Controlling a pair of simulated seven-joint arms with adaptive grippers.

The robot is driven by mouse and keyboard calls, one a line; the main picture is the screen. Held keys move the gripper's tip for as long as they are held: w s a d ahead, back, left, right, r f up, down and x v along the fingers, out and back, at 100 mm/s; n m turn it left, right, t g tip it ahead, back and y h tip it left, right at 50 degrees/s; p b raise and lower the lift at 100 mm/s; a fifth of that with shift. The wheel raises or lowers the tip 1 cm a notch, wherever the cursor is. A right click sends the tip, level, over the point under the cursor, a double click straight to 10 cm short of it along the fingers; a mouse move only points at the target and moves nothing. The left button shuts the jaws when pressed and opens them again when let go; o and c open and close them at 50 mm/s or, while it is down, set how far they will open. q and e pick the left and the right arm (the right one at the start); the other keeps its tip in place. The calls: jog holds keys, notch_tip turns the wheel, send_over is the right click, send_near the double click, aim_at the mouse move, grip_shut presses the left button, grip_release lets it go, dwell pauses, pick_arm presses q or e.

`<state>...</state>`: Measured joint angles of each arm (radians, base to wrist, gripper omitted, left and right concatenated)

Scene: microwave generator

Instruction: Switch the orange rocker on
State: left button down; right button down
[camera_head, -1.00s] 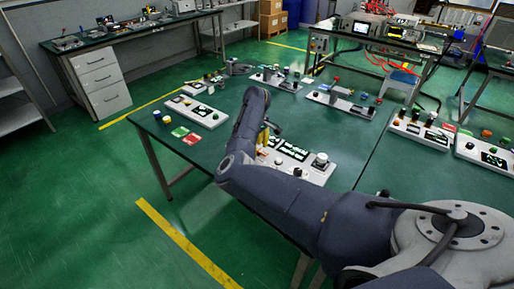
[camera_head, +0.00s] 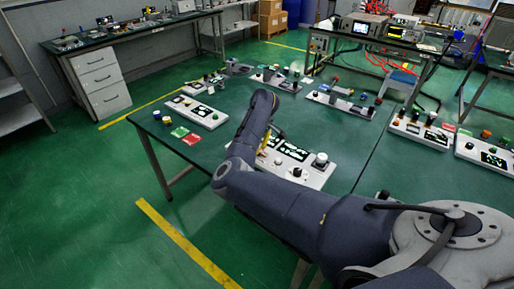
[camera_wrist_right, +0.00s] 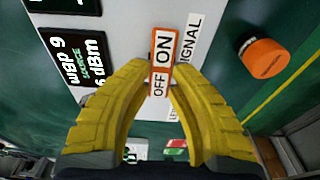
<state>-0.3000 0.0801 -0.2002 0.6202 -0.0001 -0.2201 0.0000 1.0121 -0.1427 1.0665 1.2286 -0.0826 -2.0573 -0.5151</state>
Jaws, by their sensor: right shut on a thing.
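The orange-framed rocker (camera_wrist_right: 163,62) with white ON and OFF faces is on a white panel (camera_wrist_right: 120,18) in the right wrist view. ON is at its upper end and OFF at its lower end. The yellow fingers of my right gripper (camera_wrist_right: 158,76) close in from both sides, with their tips against the rocker near OFF. In the head view my right gripper (camera_head: 266,141) is a small yellow patch at the left of the near panel (camera_head: 313,178), mostly behind my arm. The rocker cannot be made out there. My left gripper is not in view.
An orange round knob (camera_wrist_right: 263,57) is right of the rocker in the right wrist view. Black displays (camera_wrist_right: 70,55) are on the left. In the head view, other white control panels (camera_head: 203,113) stand on the green table (camera_head: 225,140). The table between them is mostly clear.

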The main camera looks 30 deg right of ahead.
aim_at(262, 152)
jog(key=shift+s+t, duration=0.1)
jog(key=shift+t, duration=0.2)
jog(key=c, duration=1.2)
grip_release()
jog(key=shift+r, duration=0.1)
notch_tip(262, 152, up, 12)
jog(key=s, duration=0.2)
jog(key=shift+s+d+f, duration=0.15)
jog(key=shift+d+f, duration=0.1)
jog(key=shift+d, duration=0.2)
